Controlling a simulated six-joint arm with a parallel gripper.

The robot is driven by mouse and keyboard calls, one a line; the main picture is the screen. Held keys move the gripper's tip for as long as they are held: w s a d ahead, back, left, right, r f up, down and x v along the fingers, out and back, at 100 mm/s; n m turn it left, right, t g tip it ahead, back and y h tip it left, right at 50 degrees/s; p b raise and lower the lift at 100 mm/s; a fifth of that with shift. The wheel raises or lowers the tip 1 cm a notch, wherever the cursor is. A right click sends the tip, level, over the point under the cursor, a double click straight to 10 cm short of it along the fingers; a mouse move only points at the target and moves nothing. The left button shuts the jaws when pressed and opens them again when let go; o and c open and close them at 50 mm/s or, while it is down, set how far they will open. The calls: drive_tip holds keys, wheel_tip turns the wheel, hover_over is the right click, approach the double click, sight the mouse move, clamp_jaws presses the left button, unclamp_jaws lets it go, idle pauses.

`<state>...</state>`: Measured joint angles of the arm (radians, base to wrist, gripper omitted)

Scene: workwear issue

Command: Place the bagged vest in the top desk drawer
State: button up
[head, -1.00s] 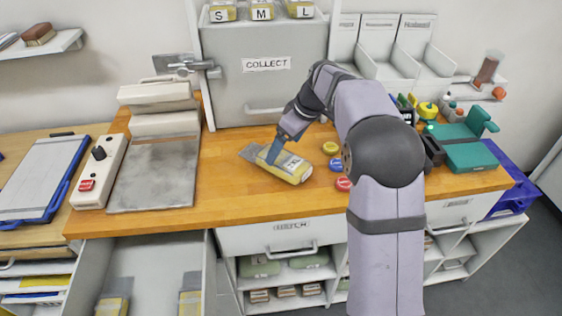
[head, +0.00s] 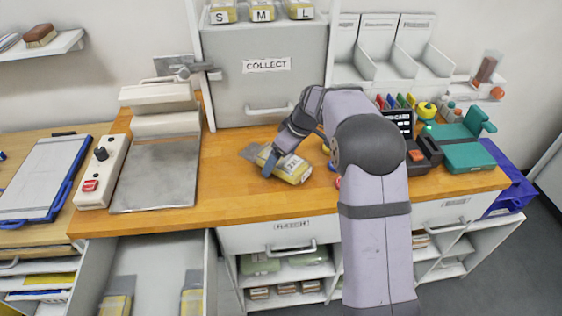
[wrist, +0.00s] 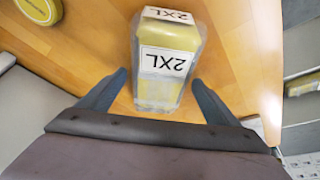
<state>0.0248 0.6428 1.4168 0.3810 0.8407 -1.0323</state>
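The bagged vest (head: 292,169), a clear bag with yellow contents and a white label, lies on the wooden desk (head: 230,205). In the wrist view the bag (wrist: 168,90) reads 2XL. My gripper (head: 274,168) is down at the bag. Its blue fingers (wrist: 160,84) are apart, one on each side of the bag, with a gap visible at the left finger; contact on the right is unclear. An open drawer (head: 208,270) at the lower left holds two similar bags. A labelled drawer (head: 270,238) under the desk's middle is shut.
Round coloured lids, one yellow in the wrist view (wrist: 38,10), lie right of the bag, partly behind my arm. A card terminal (head: 425,155) and green device (head: 462,150) stand farther right. A grey press (head: 155,170) stands left. The desk front before the bag is clear.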

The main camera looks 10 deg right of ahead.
drive_tip(key=c, duration=1.2)
drive_tip(key=shift+o, duration=0.2)
drive_tip(key=shift+r, duration=0.15)
wheel_tip(320, 180, up, 10)
drive_tip(key=shift+f+b, duration=0.1)
drive_tip(key=shift+b, duration=0.55)
